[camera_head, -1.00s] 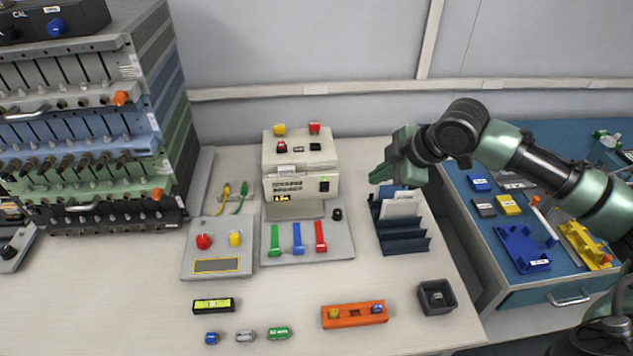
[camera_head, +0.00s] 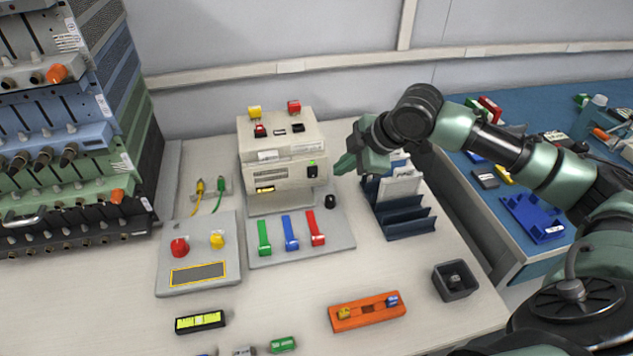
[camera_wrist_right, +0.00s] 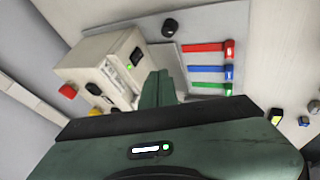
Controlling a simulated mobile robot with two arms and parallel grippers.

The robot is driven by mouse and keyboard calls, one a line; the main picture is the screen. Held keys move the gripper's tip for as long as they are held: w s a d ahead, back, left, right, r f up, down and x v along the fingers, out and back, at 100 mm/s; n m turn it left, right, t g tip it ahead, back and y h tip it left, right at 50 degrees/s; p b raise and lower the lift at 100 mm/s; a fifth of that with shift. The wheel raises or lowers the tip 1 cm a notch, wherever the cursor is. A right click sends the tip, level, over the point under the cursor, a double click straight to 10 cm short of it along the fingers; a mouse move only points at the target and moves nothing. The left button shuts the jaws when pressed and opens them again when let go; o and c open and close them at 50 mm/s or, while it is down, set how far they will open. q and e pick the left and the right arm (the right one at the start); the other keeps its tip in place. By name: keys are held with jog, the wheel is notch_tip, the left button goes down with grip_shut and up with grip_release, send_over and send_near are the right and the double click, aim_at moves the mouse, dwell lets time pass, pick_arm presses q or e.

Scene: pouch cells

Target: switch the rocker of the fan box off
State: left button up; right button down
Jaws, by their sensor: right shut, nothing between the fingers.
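The beige box (camera_head: 283,158), which I take as the fan box, stands at the back of the bench. My right gripper (camera_head: 343,164) is shut and empty, just right of the rocker in the head view. In the right wrist view its closed fingertips (camera_wrist_right: 158,78) point toward the box beside the rocker; I cannot tell whether they touch it. My left gripper is not in view.
A grey plate with green, blue and red levers (camera_head: 290,232) lies in front of the box, with a black knob (camera_head: 330,201). A dark slotted rack (camera_head: 408,222) stands right, below my right arm. A control panel (camera_head: 199,252) is at left, an orange holder (camera_head: 366,311) in front.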

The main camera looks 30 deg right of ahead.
aim_at(313, 173)
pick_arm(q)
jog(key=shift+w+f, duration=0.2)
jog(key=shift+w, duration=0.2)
pick_arm(e)
jog(key=shift+f, duration=0.25)
jog(key=x, duration=0.9)
jog(key=shift+w+a+f, duration=0.1)
jog(key=shift+f, duration=0.1)
jog(key=w, duration=0.3)
jog(key=shift+d+f, duration=0.35)
jog(key=shift+w+d+f, duration=0.1)
jog(key=shift+w+d, duration=0.05)
jog(key=shift+w, duration=0.4)
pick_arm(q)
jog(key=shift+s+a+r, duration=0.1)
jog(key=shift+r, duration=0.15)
pick_arm(e)
jog(key=shift+f, duration=0.1)
